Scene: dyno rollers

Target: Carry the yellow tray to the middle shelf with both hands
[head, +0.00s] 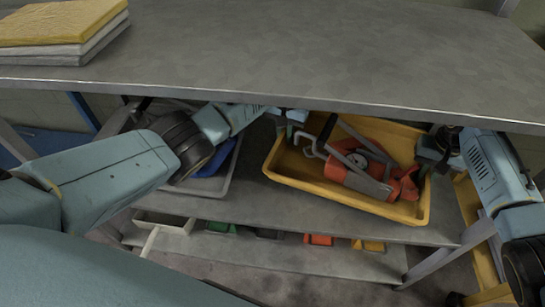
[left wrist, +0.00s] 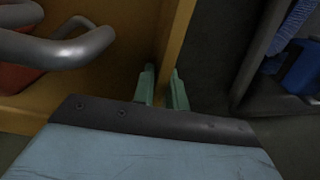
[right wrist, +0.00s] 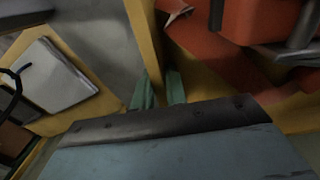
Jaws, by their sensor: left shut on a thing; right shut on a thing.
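The yellow tray (head: 335,193) is beneath the workbench top and over the middle shelf (head: 255,208). It looks roughly level, and I cannot tell whether its base touches the shelf. It holds a red tool with grey metal parts (head: 362,180), a dark-handled clamp and a red cloth-like item (head: 405,184). My left gripper (head: 284,132) is shut on the tray's left wall; its fingers (left wrist: 163,88) straddle the yellow rim in the left wrist view. My right gripper (head: 424,160) is shut on the right wall; its fingers (right wrist: 159,90) show at the rim in the right wrist view.
The bench top (head: 300,55) hangs close above both grippers. A grey tray with a blue item (head: 213,163) stands left of the yellow tray on the shelf. Small coloured bins (head: 318,239) sit on the lower shelf. Folded cloths (head: 62,28) lie on the bench top.

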